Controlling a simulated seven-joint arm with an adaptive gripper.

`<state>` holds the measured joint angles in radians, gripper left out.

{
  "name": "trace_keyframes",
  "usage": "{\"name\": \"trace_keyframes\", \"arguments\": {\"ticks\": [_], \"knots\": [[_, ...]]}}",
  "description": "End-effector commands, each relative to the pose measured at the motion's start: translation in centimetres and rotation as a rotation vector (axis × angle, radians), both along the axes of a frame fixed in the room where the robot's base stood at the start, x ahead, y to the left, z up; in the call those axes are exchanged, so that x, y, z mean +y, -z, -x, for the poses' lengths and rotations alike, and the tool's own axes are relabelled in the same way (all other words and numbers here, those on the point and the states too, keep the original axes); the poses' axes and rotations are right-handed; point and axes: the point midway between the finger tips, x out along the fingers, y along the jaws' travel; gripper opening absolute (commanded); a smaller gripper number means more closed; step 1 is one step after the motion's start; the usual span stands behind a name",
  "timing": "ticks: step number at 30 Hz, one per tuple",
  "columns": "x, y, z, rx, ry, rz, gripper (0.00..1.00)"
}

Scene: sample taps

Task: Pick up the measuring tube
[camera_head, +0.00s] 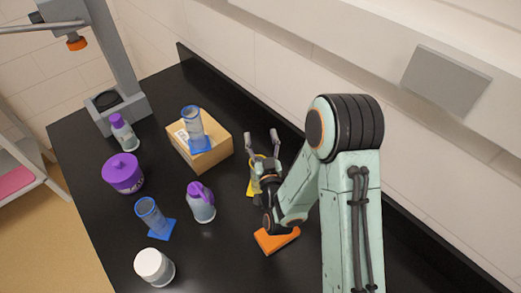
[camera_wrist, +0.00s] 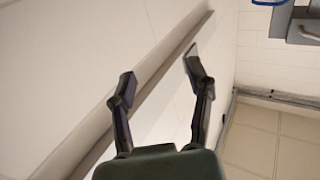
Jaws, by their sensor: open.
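Two blue clear measuring tubes with flat blue feet are in the head view. One measuring tube (camera_head: 194,124) stands upright on a cardboard box (camera_head: 215,153). The other measuring tube (camera_head: 151,212) stands on the black table (camera_head: 103,222) at the left front. My gripper (camera_head: 262,137) is open and empty, fingers pointing up, to the right of the box and apart from both tubes. In the wrist view my gripper (camera_wrist: 158,72) shows its two fingers spread, with only wall and floor beyond; no tube is seen there.
A purple tub (camera_head: 123,174), a purple-capped bottle (camera_head: 123,132), a purple and grey bottle (camera_head: 201,203) and a white jar (camera_head: 154,267) stand around the tubes. A yellow item (camera_head: 252,186) is partly hidden by my gripper. An orange piece (camera_head: 275,240) lies under my arm. A grey stand (camera_head: 121,62) is at the back.

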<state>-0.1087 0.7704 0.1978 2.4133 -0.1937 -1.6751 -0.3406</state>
Motion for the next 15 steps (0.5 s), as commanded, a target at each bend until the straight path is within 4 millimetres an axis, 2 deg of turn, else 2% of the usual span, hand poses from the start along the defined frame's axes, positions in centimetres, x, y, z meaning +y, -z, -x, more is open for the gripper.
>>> {"name": "trace_keyframes", "arguments": {"ticks": [1,3,11,15], "knots": [[0.2,1.5,0.3,0.035,-0.006,0.002,0.52],[0.4,2.7,0.6,0.061,-0.01,0.005,0.52],[0.6,5.7,0.7,0.07,-0.015,0.007,0.52],[0.6,7.9,0.8,0.072,-0.016,0.009,0.52]]}}
